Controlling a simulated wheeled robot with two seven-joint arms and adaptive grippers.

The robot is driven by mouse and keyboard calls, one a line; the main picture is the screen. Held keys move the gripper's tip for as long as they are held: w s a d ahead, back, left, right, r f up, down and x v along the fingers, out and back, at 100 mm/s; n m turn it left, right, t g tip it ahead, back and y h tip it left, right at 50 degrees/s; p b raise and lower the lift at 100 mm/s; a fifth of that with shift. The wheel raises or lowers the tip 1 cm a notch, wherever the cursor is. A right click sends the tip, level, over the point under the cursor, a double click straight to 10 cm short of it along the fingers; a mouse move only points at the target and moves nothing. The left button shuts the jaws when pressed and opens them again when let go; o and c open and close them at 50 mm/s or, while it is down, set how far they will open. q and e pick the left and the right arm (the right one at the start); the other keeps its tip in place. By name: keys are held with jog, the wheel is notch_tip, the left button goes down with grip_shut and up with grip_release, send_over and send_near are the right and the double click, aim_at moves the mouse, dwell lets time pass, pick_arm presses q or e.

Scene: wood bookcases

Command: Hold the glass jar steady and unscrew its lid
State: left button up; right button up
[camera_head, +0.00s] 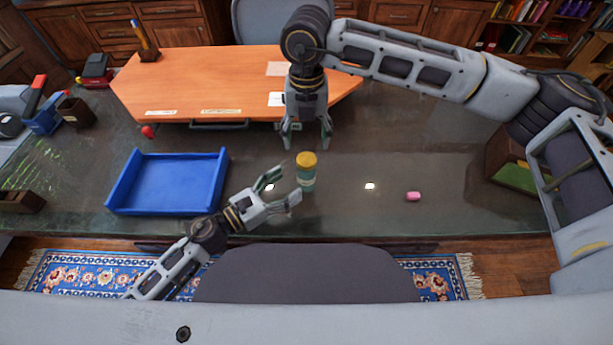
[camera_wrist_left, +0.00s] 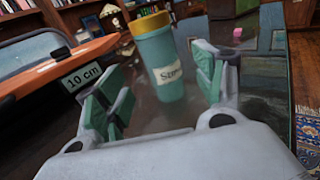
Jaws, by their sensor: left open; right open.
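The jar (camera_head: 307,180) stands upright on the dark glossy table, teal with a yellow lid (camera_head: 306,158) on top. My right gripper (camera_head: 306,146) is open and empty, pointing down just above and behind the lid.
A blue tray (camera_head: 118,188) lies left of my left gripper. An orange board (camera_head: 190,80) covers the back of the table. A pink block (camera_head: 413,196) lies to the right. A wooden box (camera_head: 503,160) stands at the right edge. The table between jar and pink block is clear.

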aim_at(299, 177)
pick_arm(q)
jog(key=shift+x, duration=3.6)
